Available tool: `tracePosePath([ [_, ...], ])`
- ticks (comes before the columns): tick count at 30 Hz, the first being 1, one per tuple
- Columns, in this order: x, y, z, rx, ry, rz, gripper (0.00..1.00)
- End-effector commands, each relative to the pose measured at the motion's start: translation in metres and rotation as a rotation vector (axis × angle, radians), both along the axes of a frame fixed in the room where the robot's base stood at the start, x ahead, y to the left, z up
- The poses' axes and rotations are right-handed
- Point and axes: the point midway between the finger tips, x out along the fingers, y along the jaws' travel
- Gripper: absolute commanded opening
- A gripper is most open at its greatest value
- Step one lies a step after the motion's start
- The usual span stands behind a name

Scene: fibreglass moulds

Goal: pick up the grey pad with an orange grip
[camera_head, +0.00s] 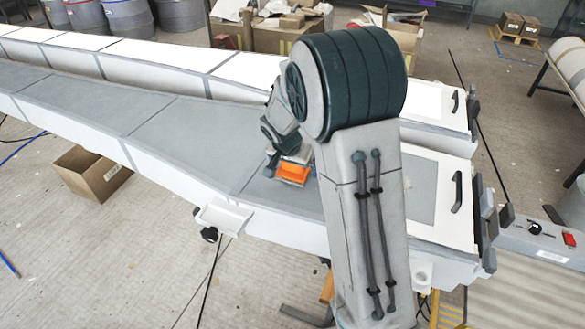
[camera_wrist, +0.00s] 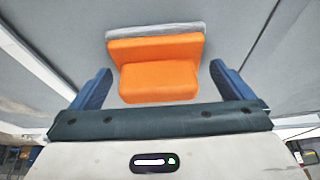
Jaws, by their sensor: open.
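The grey pad with an orange grip (camera_head: 293,173) lies on the grey mould surface, partly hidden behind my arm in the head view. In the wrist view its orange grip (camera_wrist: 157,72) shows clearly, with a strip of the grey pad (camera_wrist: 150,30) beyond it. My gripper (camera_wrist: 157,85) is open, with one blue finger at the left of the grip and the other at its right. Both fingers stand apart from the grip. In the head view my gripper (camera_head: 272,160) is just at the left of the pad, its fingers mostly hidden.
The long mould (camera_head: 160,125) has raised white edges, and a second mould (camera_head: 150,52) runs behind it. A black handle (camera_head: 456,192) stands at the right end. A cardboard box (camera_head: 92,174) is on the floor at the left. The mould surface left of the pad is clear.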

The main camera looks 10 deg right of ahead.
Motion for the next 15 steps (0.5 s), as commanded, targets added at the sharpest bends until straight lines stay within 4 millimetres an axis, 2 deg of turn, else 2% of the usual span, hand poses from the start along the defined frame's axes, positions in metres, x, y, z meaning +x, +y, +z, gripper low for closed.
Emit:
tracePosePath([
  [8, 0.0015, -0.0012, -0.0045, 0.001, -0.001, -0.001, 1.00],
  [9, 0.0014, -0.0012, -0.0044, 0.001, -0.001, 0.000, 0.97],
  [13, 0.0013, -0.0011, -0.0044, 0.001, -0.001, 0.000, 0.61],
  [15, 0.0013, -0.0011, -0.0043, 0.001, -0.001, 0.000, 0.57],
])
